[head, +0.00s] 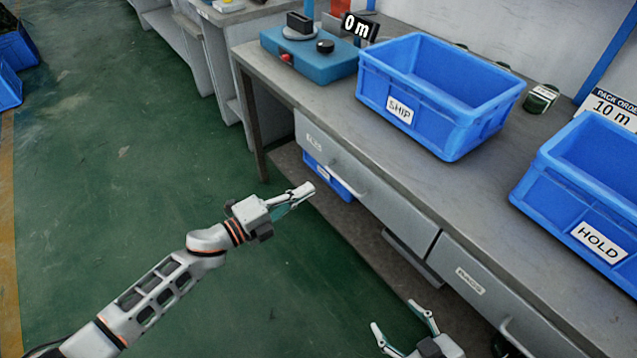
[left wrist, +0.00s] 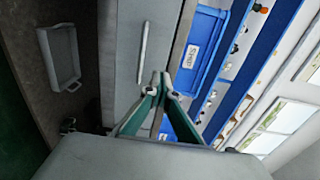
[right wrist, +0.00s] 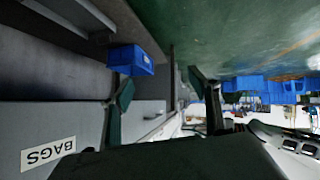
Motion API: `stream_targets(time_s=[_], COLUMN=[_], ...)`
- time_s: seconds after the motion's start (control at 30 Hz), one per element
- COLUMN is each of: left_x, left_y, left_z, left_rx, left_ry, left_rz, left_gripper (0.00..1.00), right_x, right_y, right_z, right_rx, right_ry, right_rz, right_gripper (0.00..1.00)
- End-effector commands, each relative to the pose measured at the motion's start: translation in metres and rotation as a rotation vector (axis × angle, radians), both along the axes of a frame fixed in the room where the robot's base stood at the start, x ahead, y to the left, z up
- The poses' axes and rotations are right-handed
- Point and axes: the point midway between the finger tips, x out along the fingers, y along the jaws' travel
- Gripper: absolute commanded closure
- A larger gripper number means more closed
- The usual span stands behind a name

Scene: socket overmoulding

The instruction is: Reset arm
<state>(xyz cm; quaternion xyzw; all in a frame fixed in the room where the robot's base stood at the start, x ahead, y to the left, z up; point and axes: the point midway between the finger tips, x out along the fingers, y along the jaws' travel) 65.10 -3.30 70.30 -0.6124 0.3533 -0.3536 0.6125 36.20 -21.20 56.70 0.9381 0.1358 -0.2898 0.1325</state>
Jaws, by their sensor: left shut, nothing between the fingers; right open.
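My left gripper (head: 303,190) is shut and empty, held out in front of the desk's left drawer, apart from the drawer handle. It also shows shut in the left wrist view (left wrist: 160,80), with the drawer front behind it. My right gripper (head: 403,318) is open and empty, low in front of the desk at the bottom of the head view. Its two spread fingers also show in the right wrist view (right wrist: 160,85). Most of my right arm is outside the head view.
A grey desk (head: 330,97) carries a blue SHIP bin (head: 440,113), a blue HOLD bin (head: 560,205), a blue device (head: 325,62) and a dark-green jar (head: 540,98). Both drawers look shut. A blue bin (head: 328,176) sits below the desk. The green floor (head: 130,170) at left is clear.

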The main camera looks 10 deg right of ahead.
Motion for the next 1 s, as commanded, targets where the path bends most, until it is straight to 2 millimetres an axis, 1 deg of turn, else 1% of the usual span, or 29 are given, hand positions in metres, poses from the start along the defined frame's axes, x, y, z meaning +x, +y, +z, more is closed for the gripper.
stream_targets(time_s=[0.1,0.37,0.47,0.57,0.63,0.77,0.87,0.97,1.0], left_x=[-0.003,-0.007,-0.014,-0.027,-0.038,-0.060,-0.081,-0.106,-0.118], left_y=[0.006,0.007,0.009,0.016,0.025,0.049,0.073,0.098,0.110], left_z=[0.000,0.001,0.005,0.011,0.013,0.008,-0.002,-0.014,-0.019], left_rx=[0.000,-0.012,-0.057,-0.144,-0.217,-0.349,-0.440,-0.528,-0.561], left_ry=[0.000,0.013,0.061,0.158,0.246,0.421,0.558,0.696,0.750], left_rz=[0.000,0.008,0.045,0.117,0.182,0.314,0.418,0.524,0.568], left_gripper=[1.00,1.00,1.00,1.00,1.00,1.00,1.00,1.00,1.00], right_x=[0.000,0.001,0.005,0.010,0.012,0.008,0.004,0.004,0.004], right_y=[0.000,0.002,0.003,0.004,0.005,0.006,0.008,0.009,0.009], right_z=[0.000,0.003,0.012,0.025,0.032,0.035,0.038,0.044,0.047], right_rx=[0.000,0.004,0.007,0.012,0.017,0.023,0.032,0.040,0.043], right_ry=[0.000,-0.004,-0.016,-0.033,-0.041,-0.032,-0.025,-0.026,-0.025], right_rz=[-0.001,-0.001,0.000,0.000,-0.002,-0.003,-0.004,-0.006,-0.008], right_gripper=[0.39,0.39,0.39,0.39,0.39,0.39,0.39,0.39,0.39])
